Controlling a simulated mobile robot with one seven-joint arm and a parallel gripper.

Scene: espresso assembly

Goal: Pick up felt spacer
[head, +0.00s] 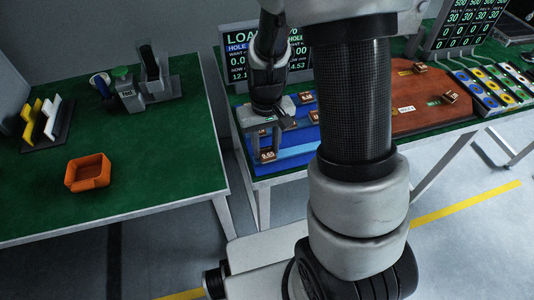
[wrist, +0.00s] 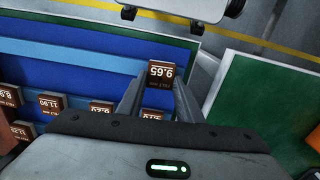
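A small brown block with a white label reading 9.65 (wrist: 160,72) sits near the front edge of the blue board; small print above the number, upside down in the wrist view, seems to name its material. It also shows in the head view (head: 267,155). My gripper (wrist: 159,92) is open, its two fingers apart on either side of this block, with the block near the fingertips. In the head view my gripper (head: 267,152) points down over the blue board. Whether the fingers touch the block cannot be told.
Several similar brown labelled blocks (wrist: 50,106) lie on the blue board (wrist: 70,55). A brown board (head: 430,112) with a few blocks is to the right. An orange tray (head: 88,180) stands on the left green table (head: 150,190). A display (head: 235,45) stands behind the gripper.

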